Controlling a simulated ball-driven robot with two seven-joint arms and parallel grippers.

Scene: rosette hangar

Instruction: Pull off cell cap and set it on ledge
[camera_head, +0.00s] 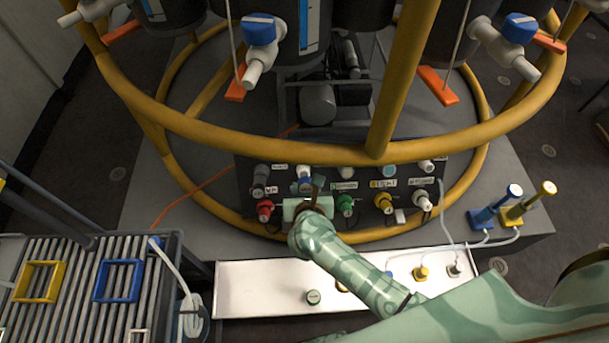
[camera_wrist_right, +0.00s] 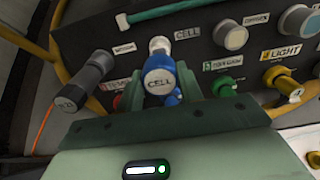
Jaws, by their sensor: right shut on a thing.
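The cell cap (camera_wrist_right: 159,84) has a grey face lettered CELL and a blue body. In the right wrist view it sits between the green fingers of my right gripper (camera_wrist_right: 160,92), which is shut on it. A white fitting (camera_wrist_right: 159,45) shows right behind it, beside the panel's CELL label. I cannot tell whether the cap is still seated on it. In the head view my right gripper (camera_head: 312,199) is at the dark panel (camera_head: 245,182) and largely hides the cap. The white ledge (camera_head: 250,290) lies below the panel. My left gripper is not in view.
Red (camera_head: 265,207), green (camera_head: 345,204) and yellow (camera_head: 383,202) fittings flank the gripper. A round cap (camera_head: 313,296), a yellow one (camera_head: 420,272) and others stand on the ledge; its left part is clear. A yellow rail (camera_head: 230,124) runs above. A slatted rack (camera_head: 75,300) stands left.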

